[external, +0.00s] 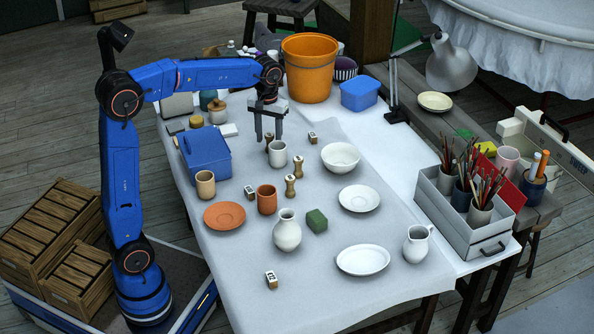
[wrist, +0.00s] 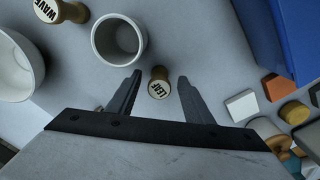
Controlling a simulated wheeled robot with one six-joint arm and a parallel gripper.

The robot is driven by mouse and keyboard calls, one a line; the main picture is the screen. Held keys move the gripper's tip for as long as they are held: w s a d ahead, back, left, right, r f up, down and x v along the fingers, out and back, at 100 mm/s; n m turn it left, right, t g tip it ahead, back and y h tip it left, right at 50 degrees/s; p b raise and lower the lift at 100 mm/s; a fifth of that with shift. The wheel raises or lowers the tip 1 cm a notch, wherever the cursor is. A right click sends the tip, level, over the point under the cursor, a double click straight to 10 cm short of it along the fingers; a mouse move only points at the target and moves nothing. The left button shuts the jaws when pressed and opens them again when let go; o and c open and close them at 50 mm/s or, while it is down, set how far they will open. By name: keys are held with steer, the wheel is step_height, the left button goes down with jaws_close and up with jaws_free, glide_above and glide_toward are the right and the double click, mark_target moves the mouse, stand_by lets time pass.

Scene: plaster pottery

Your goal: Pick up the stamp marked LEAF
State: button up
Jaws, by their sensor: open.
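The LEAF stamp (wrist: 158,89) has a wooden handle and a pale round top with dark letters. In the wrist view it stands between the two fingers of my gripper (wrist: 159,76), with space on both sides. In the external view my gripper (external: 268,132) points down just above and around a wooden stamp (external: 268,146), beside a white cup (external: 277,160). My gripper is open and empty. The stamp's lower body is partly hidden from above by its own top.
The white cup (wrist: 119,40) is close to my left finger in the wrist view. A white bowl (external: 340,160) is to the right and a blue box (external: 205,160) to the left.

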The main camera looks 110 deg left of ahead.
steer(key=shift+f, duration=1.45)
steer(key=c, duration=1.1)
steer(key=shift+r, duration=0.1)
